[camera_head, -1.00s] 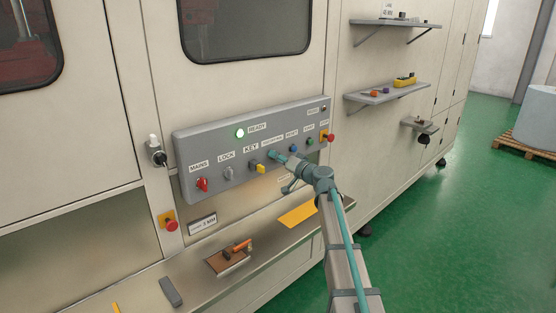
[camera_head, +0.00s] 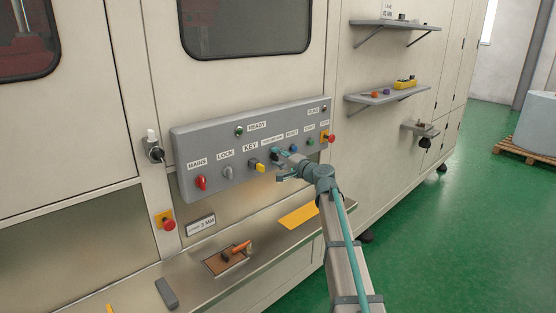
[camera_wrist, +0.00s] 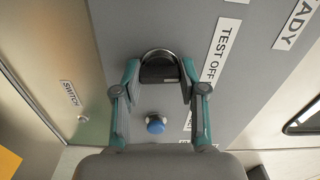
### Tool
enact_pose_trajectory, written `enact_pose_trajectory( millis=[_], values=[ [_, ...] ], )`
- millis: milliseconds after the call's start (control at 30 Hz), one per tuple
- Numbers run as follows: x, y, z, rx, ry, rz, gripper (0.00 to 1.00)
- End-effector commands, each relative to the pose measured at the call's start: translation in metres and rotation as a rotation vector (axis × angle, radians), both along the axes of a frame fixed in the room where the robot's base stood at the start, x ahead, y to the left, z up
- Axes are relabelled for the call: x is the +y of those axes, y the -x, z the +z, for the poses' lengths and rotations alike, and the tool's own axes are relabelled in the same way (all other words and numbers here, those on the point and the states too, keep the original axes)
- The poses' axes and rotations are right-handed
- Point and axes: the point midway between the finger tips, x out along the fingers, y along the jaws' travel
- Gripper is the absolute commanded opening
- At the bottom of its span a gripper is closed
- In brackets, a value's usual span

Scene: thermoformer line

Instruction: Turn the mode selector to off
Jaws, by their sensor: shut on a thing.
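The mode selector (camera_wrist: 160,68) is a dark round knob on the grey control panel (camera_head: 188,142), beside a white label (camera_wrist: 221,52) whose readable part says TEST OFF. In the wrist view my gripper (camera_wrist: 159,82) has its two teal fingers on either side of the knob, shut on it. In the head view my gripper (camera_head: 279,155) reaches the panel between the yellow key switch and the blue button, and mostly hides the selector. The knob's exact pointing direction is hard to tell.
A blue button (camera_wrist: 156,125) sits close to the fingers. The red MAINS switch (camera_head: 201,183), grey LOCK switch (camera_head: 227,172), yellow key switch (camera_head: 257,166) and red emergency stop (camera_head: 331,138) share the panel. The READY lamp (camera_head: 239,131) is unlit. A steel ledge (camera_head: 205,288) runs below.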

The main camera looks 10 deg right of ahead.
Motion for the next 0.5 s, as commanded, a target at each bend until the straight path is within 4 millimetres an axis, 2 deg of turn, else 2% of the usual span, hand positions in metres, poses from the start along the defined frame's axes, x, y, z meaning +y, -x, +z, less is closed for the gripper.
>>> enact_pose_trajectory(
  millis=[500],
  values=[
    [-0.0002,0.0001,-0.0001,0.056,-0.086,0.0,0.07]
  ],
)
